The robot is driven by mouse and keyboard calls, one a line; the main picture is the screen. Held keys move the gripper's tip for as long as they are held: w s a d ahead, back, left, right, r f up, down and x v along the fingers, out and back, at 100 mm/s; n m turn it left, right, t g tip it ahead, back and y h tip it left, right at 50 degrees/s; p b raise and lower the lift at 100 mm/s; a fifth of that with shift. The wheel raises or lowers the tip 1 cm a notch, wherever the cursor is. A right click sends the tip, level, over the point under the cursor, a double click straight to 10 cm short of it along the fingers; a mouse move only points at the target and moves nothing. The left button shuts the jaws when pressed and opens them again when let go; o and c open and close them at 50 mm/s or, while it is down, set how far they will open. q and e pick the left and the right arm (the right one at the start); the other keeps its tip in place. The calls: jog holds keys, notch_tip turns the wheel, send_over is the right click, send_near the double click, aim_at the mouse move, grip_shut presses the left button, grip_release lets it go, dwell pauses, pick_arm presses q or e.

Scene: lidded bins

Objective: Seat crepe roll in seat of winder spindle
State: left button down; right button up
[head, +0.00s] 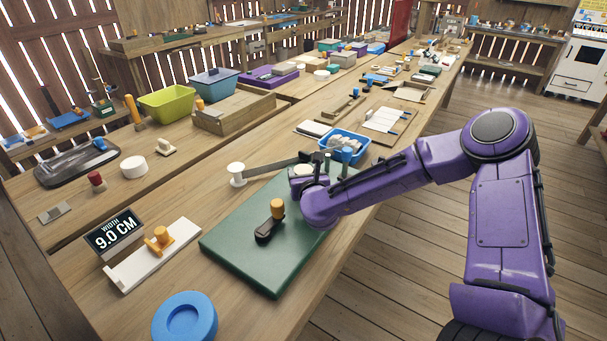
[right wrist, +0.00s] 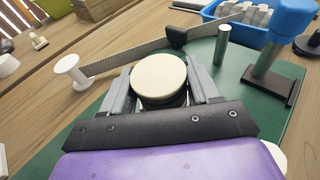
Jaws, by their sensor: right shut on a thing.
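My right gripper (right wrist: 160,84) is shut on a round cream roll (right wrist: 158,78), taken to be the crepe roll, with a finger on each side. In the head view the roll (head: 302,170) shows as a pale disc above the far part of the green board (head: 235,245). A dark part shows under the roll in the wrist view; I cannot tell whether it is the spindle seat or whether they touch. A black crank with an orange knob (head: 277,209) is on the board's near part. My left gripper is not in view.
A grey strip (right wrist: 125,57) runs from a white spool (right wrist: 72,72) behind the roll. A metal pin (right wrist: 222,44) and a blue-topped post (right wrist: 291,17) stand to the right. A blue basket (head: 343,147) is beyond the board. A 9.0 CM sign (head: 114,233) stands left.

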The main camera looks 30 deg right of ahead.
jog(key=shift+f, duration=0.3)
jog(key=o, duration=1.2)
jog(key=shift+r, duration=0.1)
jog(key=shift+s, duration=0.1)
jog(key=b+v, duration=0.1)
jog(key=v, duration=0.9)
jog(key=shift+s+a, duration=0.1)
jog(key=shift+s, duration=0.1)
